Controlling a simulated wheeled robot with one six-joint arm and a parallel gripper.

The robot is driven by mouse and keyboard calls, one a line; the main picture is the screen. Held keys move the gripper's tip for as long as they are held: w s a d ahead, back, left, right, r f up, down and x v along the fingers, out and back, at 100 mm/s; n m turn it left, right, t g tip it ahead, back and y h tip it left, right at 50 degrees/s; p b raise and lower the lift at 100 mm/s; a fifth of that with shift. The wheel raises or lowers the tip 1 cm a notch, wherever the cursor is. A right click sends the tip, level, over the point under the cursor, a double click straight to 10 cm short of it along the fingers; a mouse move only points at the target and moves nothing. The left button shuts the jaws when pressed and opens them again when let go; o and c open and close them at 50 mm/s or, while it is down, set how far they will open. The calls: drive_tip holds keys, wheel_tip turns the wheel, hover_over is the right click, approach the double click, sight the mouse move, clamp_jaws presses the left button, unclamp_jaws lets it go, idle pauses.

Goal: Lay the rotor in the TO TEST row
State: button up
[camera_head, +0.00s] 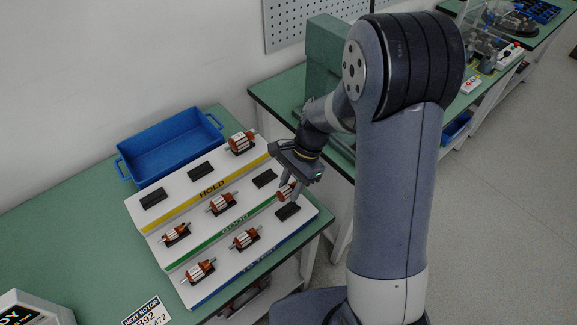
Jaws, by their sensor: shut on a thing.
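My gripper (288,186) is shut on a copper-and-steel rotor (284,192), partly hidden by the fingers. It is over the right part of the white stepped rack (160,257), between the right-end cradles of the middle and front rows. The front row, along the blue strip (240,287) whose lettering is hard to read, has rotors in its left (198,270) and middle (244,239) cradles; its right cradle (288,211) is empty. The middle row by the green strip has two rotors and an empty right cradle (265,178). The back HOLD row has one rotor (241,142), at right.
A blue bin (170,146) stands behind the rack on the green bench (60,235). A NEXT ROTOR card (144,314) lies in front at left, near a white device (35,308). A green machine (325,60) stands on the bench at the back.

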drive_tip(key=shift+w, duration=0.25)
drive_tip(key=shift+s+f, duration=0.15)
drive_tip(key=shift+s, duration=0.05)
drive_tip(key=shift+f+b, duration=2.25)
drive_tip(key=shift+f, duration=0.35)
drive_tip(key=shift+f, duration=0.15)
drive_tip(key=shift+f+b, duration=0.75)
drive_tip(key=shift+f, duration=0.2)
drive_tip(key=shift+f, duration=0.2)
drive_tip(key=o, duration=1.2)
drive_tip(key=shift+o, duration=0.2)
